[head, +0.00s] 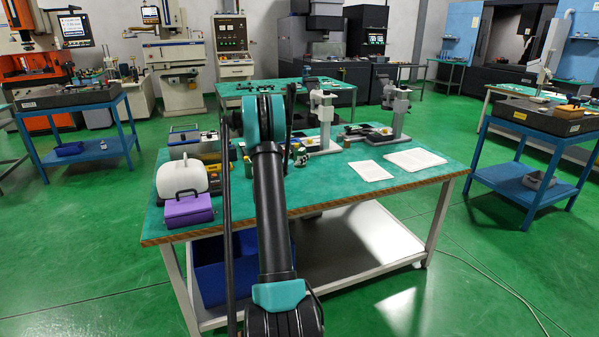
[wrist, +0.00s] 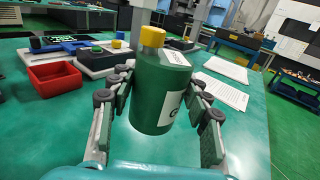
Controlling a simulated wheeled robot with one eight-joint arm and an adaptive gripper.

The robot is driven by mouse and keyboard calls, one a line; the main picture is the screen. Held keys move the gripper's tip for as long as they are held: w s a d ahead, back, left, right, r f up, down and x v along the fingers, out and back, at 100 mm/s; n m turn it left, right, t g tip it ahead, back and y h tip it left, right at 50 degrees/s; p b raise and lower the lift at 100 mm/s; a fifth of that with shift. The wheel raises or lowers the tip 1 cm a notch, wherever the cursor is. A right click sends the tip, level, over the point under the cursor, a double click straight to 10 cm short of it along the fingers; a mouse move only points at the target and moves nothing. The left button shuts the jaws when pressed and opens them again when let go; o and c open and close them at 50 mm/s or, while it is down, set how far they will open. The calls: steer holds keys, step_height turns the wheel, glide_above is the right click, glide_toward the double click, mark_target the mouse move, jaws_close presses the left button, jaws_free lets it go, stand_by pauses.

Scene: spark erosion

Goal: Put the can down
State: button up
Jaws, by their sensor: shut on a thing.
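The can (wrist: 160,100) is a dark green cylinder with a yellow cap and white labels. In the wrist view it is upright or slightly tilted, between the two fingers of my gripper (wrist: 160,85). The green table top (wrist: 255,120) spreads below and behind the can. I cannot tell whether the can's base touches it. In the head view my arm reaches over the same table (head: 330,190) and hides most of the gripper.
A red tray (wrist: 55,78) lies left of the can. White sheets (wrist: 222,92) lie to its right; they also show in the head view (head: 370,171). A purple box (head: 188,211) and a white case (head: 181,178) stand at the table's left. The right front of the table is clear.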

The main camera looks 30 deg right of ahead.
steer(key=shift+f, duration=3.75)
steer(key=shift+f, duration=0.15)
steer(key=o, duration=1.4)
steer(key=shift+c, duration=0.2)
